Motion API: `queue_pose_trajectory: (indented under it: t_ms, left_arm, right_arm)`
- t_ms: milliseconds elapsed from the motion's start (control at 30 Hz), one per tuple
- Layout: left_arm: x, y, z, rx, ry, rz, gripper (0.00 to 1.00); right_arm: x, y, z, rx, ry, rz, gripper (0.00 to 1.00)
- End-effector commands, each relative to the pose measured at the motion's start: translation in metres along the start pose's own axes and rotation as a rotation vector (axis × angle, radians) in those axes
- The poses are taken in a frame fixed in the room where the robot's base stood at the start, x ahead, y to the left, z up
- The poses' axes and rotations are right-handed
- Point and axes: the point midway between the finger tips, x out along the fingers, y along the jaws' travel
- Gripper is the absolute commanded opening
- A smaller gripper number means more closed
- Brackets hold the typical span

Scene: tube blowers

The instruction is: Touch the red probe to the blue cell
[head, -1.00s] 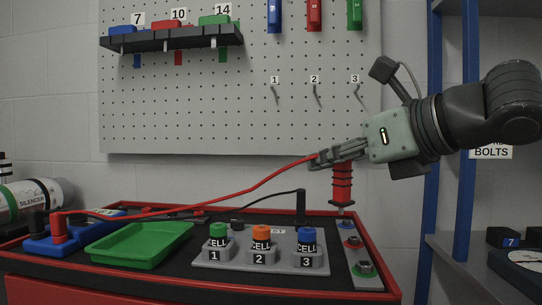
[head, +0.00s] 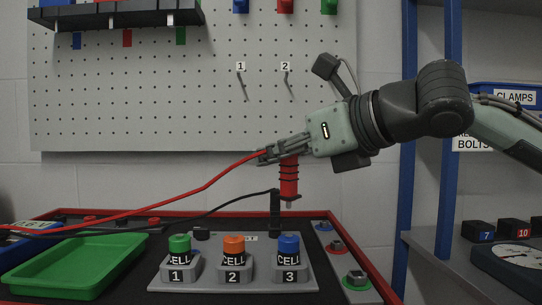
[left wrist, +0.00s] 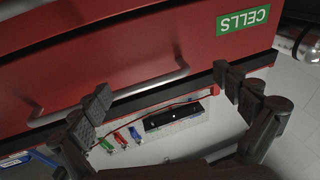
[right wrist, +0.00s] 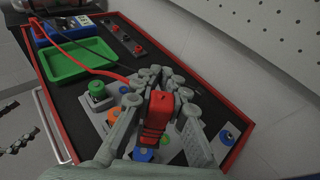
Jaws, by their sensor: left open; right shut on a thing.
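My right gripper (head: 268,153) is shut on the red probe (head: 289,178), which hangs upright with its metal tip down and a red cable running off to the left. The blue cell (head: 289,245), marked 3, stands in a grey holder; the probe tip is above it with a clear gap. In the right wrist view the red probe (right wrist: 157,118) is between the fingers, and the blue cell (right wrist: 142,154) is partly hidden below it. My left gripper (left wrist: 160,108) is open and empty in the left wrist view, in front of a red drawer cabinet.
The green cell (head: 179,245) and orange cell (head: 233,245) stand left of the blue one. A black probe (head: 275,209) stands upright just behind. A green tray (head: 75,262) lies at the left. Coloured terminals line the right edge.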

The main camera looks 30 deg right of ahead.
Motion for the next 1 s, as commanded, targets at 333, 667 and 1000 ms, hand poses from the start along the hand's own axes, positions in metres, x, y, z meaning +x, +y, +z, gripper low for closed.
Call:
queue_pose_trajectory:
  t_ms: [333,667,1000]
  left_arm:
    - [-0.002,0.010,-0.032,-0.025,0.173,0.018,1.00]
    - [-0.010,0.016,-0.062,-0.046,0.344,0.030,1.00]
    - [-0.025,0.009,-0.092,-0.036,0.568,0.018,1.00]
  right_arm:
    - [0.002,0.000,-0.008,0.000,-0.001,0.000,0.00]
    - [0.005,0.000,-0.016,0.000,0.000,0.000,0.00]
    - [0.009,0.000,-0.028,-0.001,0.000,0.000,0.00]
